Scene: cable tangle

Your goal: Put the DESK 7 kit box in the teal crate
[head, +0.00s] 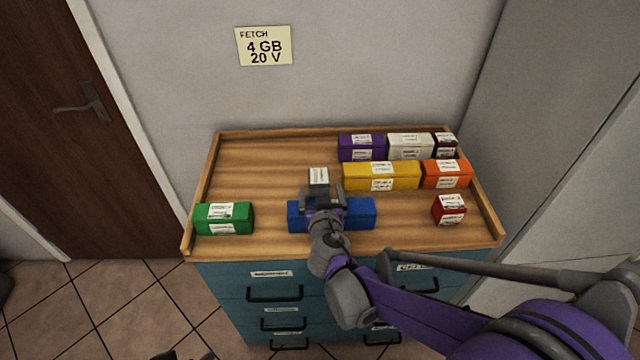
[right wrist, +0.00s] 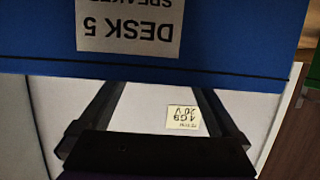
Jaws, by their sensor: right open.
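I cannot read the DESK numbers on the small box labels in the head view, so I cannot tell which box is DESK 7. My right gripper (head: 322,194) is open at the blue box (head: 360,214), near the middle of the dresser top. In the right wrist view the blue box (right wrist: 225,45) shows an upside-down label reading DESK 5, SPEAKE..., partly cut off. The open fingers (right wrist: 158,95) reach to its edge; I cannot tell whether they touch it. A small grey box (head: 318,177) stands just behind. A dark shape at the bottom edge may be my left gripper (head: 184,355). No teal crate shows.
A green box (head: 224,218) is at the left. Purple (head: 361,147), white (head: 409,146), dark brown (head: 445,146), yellow (head: 381,176), orange (head: 446,174) and red (head: 449,209) boxes stand right. The raised-rim dresser top (head: 265,165) is bare at back left. A tall cabinet (head: 560,110) flanks it.

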